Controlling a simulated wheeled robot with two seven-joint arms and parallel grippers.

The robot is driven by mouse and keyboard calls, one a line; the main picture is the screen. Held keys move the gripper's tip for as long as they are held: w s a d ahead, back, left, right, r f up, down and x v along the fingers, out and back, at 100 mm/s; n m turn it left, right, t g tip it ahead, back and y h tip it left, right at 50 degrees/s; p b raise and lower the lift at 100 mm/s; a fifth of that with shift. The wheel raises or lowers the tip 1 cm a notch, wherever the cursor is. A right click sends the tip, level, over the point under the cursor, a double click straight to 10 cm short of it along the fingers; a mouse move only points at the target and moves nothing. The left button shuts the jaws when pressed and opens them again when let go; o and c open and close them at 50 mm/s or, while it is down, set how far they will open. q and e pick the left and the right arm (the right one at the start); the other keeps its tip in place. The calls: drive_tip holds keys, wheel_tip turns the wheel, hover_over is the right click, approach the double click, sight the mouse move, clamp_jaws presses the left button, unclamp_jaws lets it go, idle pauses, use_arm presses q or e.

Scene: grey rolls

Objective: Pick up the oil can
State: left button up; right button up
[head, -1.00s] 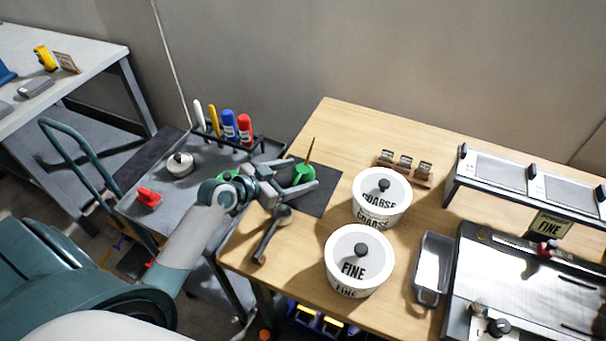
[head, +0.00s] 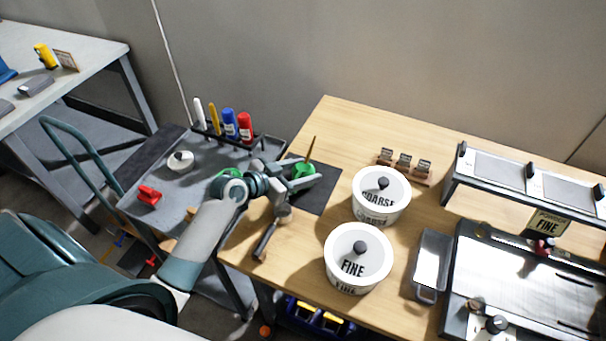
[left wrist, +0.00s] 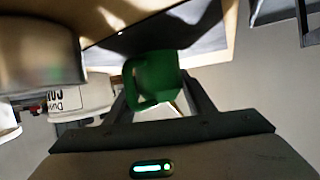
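The green oil can (head: 304,170) with its thin brass-coloured spout stands on a dark mat (head: 318,197) at the left end of the wooden table. My left gripper (head: 311,168) is at the can, with one finger on either side of it. In the left wrist view the green can body and its handle (left wrist: 152,82) lie between the two spread fingers. The fingers look open; whether either touches the can is hard to tell. The gripper hides part of the can in the head view. My right gripper is not in view.
White tubs marked COARSE (head: 381,195) and FINE (head: 357,257) stand right of the can. A dark-handled tool (head: 266,240) lies at the table's left edge. A grey cart (head: 165,205) with a marker rack (head: 228,136) adjoins the table. A metal tray (head: 431,264) lies farther right.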

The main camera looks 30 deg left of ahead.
sight(307, 168)
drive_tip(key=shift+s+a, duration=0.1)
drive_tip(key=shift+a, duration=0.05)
use_arm(q)
drive_tip(key=shift+r, duration=0.15)
